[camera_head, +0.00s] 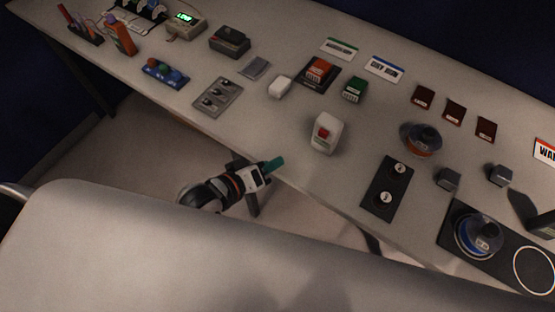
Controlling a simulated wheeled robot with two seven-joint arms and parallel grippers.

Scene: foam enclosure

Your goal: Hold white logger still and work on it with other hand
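A white box with a red patch (325,133) stands on the grey table near its front edge, and it looks like the white logger. A smaller plain white block (280,86) lies farther back to its left. My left gripper (272,165) is at the table's front edge, left of and in front of the white box and apart from it. A teal piece shows at its tip; I cannot tell if it is a finger pad or something held, nor how far the fingers are apart. My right gripper is not in view.
A grey switch panel (217,98) lies behind my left gripper. A black plate with two round white-topped knobs (386,188) lies right of the white box. Orange (421,139) and blue (478,236) spools stand farther right. The table between gripper and white box is clear.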

